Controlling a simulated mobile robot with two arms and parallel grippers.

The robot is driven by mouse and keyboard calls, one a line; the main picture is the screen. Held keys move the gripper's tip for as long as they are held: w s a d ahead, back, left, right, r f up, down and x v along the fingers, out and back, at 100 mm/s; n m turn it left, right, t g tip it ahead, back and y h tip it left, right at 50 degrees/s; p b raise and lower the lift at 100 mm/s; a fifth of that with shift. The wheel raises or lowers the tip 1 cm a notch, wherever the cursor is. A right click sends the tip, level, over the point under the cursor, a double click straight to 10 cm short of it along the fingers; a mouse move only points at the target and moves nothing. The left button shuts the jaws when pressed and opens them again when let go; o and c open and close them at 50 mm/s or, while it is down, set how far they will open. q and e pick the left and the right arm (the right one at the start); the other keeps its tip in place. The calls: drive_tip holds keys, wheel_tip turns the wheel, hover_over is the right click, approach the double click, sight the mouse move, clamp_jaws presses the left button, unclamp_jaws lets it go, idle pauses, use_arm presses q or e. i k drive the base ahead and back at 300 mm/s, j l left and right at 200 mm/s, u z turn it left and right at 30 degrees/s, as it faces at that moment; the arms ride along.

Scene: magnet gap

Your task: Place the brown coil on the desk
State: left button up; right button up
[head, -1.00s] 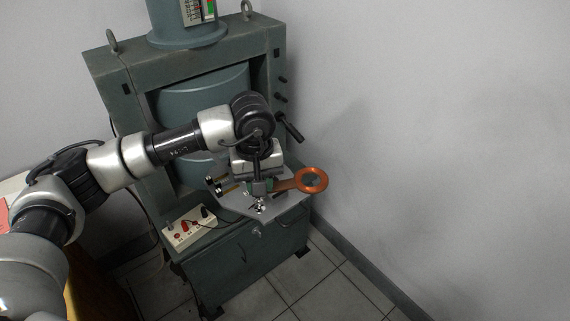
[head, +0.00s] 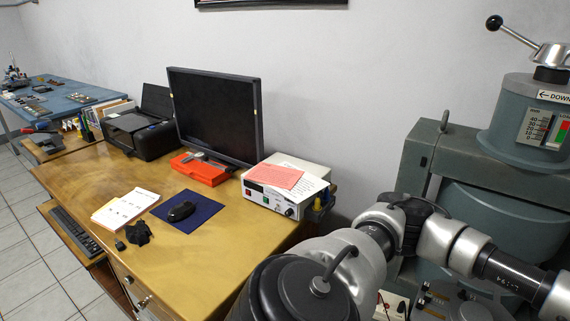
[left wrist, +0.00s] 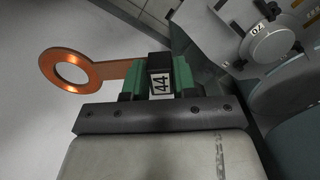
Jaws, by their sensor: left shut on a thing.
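The brown coil (left wrist: 92,68) is a flat copper-coloured ring with a straight handle, seen in the left wrist view. My left gripper (left wrist: 160,78) is shut on its handle, and the ring sticks out to the left of the jaws. A block marked 44 sits between the jaws. The desk (head: 190,255) is a wooden table across the left and middle of the head view. My left arm crosses the lower right of that view, and its gripper and the coil are outside it. My right gripper is not in view.
The desk bears a monitor (head: 215,112), a printer (head: 140,130), a blue mat (head: 202,212) with a mouse, papers (head: 122,208), a black object (head: 138,233) and a white instrument box (head: 285,190). The desk's front middle is bare. A green-grey machine (head: 500,220) stands at right.

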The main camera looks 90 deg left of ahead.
sight(230, 236)
drive_tip(key=u, duration=1.55)
drive_tip(key=i+u, duration=0.15)
drive_tip(key=u, duration=0.3)
drive_tip(key=i+u, duration=0.1)
drive_tip(key=u, duration=0.35)
drive_tip(key=i, duration=0.25)
